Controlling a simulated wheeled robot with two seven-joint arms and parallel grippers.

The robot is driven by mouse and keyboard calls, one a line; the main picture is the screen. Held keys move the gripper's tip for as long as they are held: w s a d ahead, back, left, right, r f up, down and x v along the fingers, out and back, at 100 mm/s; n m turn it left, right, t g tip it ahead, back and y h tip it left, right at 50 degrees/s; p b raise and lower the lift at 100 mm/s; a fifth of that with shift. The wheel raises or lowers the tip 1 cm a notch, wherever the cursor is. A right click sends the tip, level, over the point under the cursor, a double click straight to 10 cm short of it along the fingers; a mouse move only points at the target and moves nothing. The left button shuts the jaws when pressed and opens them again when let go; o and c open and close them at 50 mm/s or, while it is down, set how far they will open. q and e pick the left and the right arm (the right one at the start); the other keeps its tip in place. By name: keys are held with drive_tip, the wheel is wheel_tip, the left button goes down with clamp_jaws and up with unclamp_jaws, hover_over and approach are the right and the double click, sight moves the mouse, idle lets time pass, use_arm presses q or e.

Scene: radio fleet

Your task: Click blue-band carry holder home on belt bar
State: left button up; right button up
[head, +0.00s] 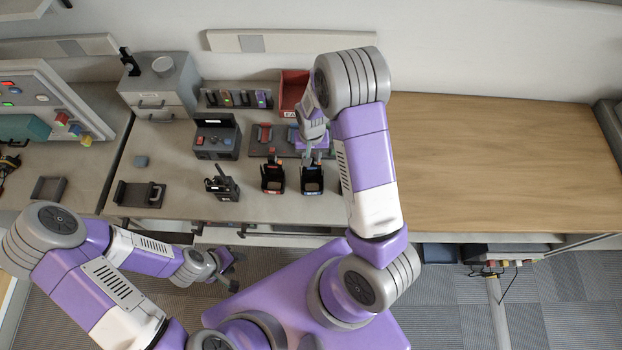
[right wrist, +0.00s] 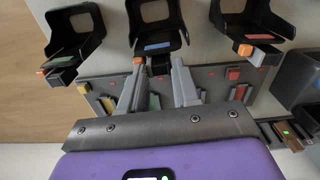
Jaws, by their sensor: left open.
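The blue-band carry holder (head: 312,180) is a black open cradle near the counter's front; it also shows at the top middle of the right wrist view (right wrist: 158,30). My right gripper (right wrist: 159,66) has its two grey fingers apart, with the rear of this holder between or just beyond the tips; contact is unclear. In the head view my right gripper (head: 314,155) is just behind the holder, partly hidden by its arm. A dark grey board (right wrist: 214,82) with coloured tabs lies under the fingers; I cannot tell whether it is the belt bar. My left gripper (head: 237,270) is open and empty, below the counter edge.
A red-band holder (head: 272,178) stands left of the blue-band one. Another black holder (right wrist: 75,32) is at the wrist view's left. A radio (head: 224,184), a grey charger box (head: 216,138) and a red bin (head: 292,88) stand nearby. The wooden top (head: 500,160) is clear.

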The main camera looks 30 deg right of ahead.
clamp_jaws()
drive_tip(key=shift+r, duration=0.1)
wheel_tip(320, 180, up, 5)
drive_tip(key=p, duration=0.4)
idle(0.4)
